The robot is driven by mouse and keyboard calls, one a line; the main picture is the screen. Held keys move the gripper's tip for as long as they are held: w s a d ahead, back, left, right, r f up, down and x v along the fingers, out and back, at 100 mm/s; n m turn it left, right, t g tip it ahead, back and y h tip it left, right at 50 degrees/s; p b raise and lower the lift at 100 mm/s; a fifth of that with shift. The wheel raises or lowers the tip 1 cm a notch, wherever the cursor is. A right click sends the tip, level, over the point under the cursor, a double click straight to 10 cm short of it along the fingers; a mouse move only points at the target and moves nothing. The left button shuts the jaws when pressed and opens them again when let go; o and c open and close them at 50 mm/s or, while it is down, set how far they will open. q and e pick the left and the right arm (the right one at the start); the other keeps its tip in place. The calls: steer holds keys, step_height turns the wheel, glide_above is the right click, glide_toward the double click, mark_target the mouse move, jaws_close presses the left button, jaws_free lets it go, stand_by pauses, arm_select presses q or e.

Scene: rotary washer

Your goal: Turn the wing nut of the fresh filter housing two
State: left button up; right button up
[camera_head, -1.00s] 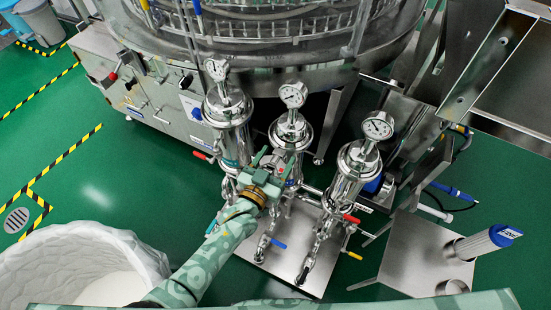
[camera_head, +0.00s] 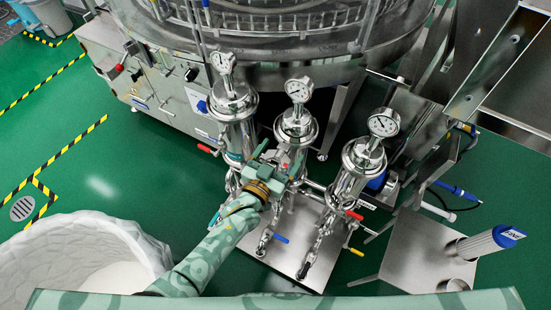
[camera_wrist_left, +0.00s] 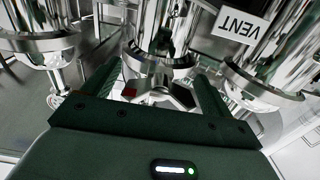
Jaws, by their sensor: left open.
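Three polished steel filter housings with dial gauges stand in a row in the head view: left (camera_head: 232,100), middle (camera_head: 296,126) and right (camera_head: 362,160). My left gripper (camera_head: 279,158) is at the lower front of the middle housing, its two green fingers apart. In the left wrist view the open fingers (camera_wrist_left: 157,88) point at the base of a steel housing (camera_wrist_left: 160,35). A shiny metal piece (camera_wrist_left: 182,96), seemingly the clamp's wing nut, shows between them; contact cannot be told. The gripper hides this area in the head view. My right gripper is not in view.
Valves with red, blue and yellow handles sit below the housings over a steel base plate (camera_head: 292,268). A white bin (camera_head: 60,245) stands at lower left. A VENT label (camera_wrist_left: 241,24) is nearby.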

arm_select(q)
steer(key=p+v, duration=0.4)
steer(key=v, duration=1.2)
steer(key=shift+s, duration=0.15)
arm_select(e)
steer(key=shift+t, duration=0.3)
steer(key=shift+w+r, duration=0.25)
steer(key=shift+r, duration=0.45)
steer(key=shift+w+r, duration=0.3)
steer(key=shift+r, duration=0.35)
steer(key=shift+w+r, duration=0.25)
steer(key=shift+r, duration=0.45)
